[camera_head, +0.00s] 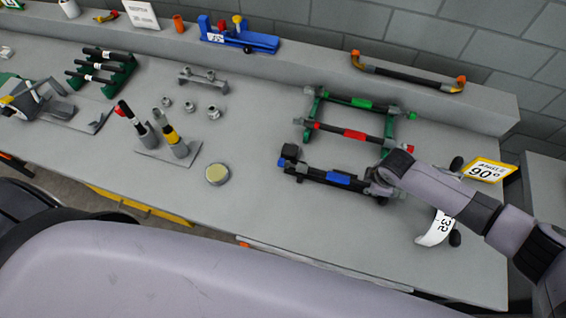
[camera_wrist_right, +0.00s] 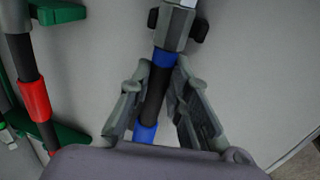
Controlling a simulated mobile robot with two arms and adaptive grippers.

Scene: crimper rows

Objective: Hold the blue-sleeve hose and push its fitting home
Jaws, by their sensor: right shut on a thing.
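The blue-sleeve hose is a short black hose with a blue sleeve (camera_head: 337,178), lying in front of the red-sleeve hose. Its left end sits in a dark holder (camera_head: 291,158). My right gripper (camera_head: 374,182) is at the hose's right end and hides that end in the head view. In the right wrist view the gripper (camera_wrist_right: 160,78) is shut on the hose, one finger each side, just below a blue band (camera_wrist_right: 163,57). A grey hex fitting (camera_wrist_right: 174,28) with dark side knobs is just beyond the fingertips. I cannot tell whether it is fully seated. My left gripper is not in view.
The red-sleeve hose (camera_head: 354,134) and green-sleeve hose (camera_head: 360,103) lie on green supports behind. An angle sign (camera_head: 486,171) stands at the right. Loose nuts, upright tools and a round tin (camera_head: 217,174) are to the left. The table between tin and hose is clear.

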